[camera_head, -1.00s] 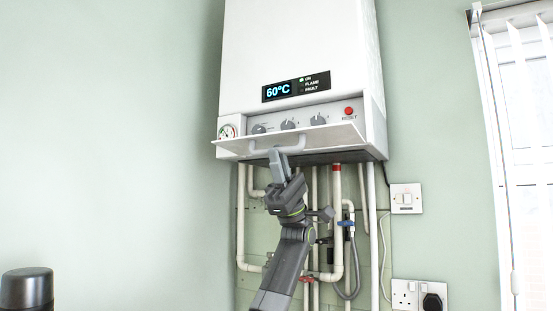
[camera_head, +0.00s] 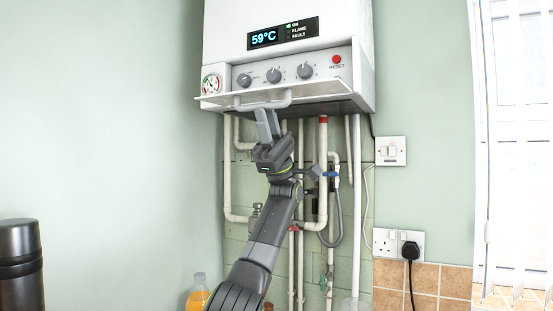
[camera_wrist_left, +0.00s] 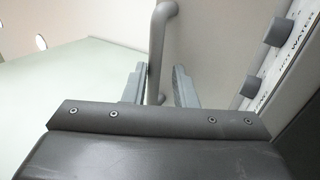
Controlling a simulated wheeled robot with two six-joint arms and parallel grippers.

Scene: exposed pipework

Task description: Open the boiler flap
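The white boiler (camera_head: 300,30) hangs on the wall with its display reading 59°C. Its flap (camera_head: 325,86) is folded down, nearly edge-on in the head view, and the knobs behind it are exposed. The flap's pale handle (camera_head: 266,105) hangs at its underside. My left gripper (camera_head: 267,112) reaches up from below at the handle. In the left wrist view, its two fingers (camera_wrist_left: 160,75) stand apart on either side of the handle bar (camera_wrist_left: 157,50). The left finger is close to the bar; whether it touches is unclear. My right gripper is not in view.
White pipes (camera_head: 324,170) with valves run down the wall below the boiler, close behind my left arm. A wall switch (camera_head: 390,151) and sockets (camera_head: 398,243) are at the right. A dark cylinder (camera_head: 20,265) and an orange bottle (camera_head: 198,293) stand low at the left.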

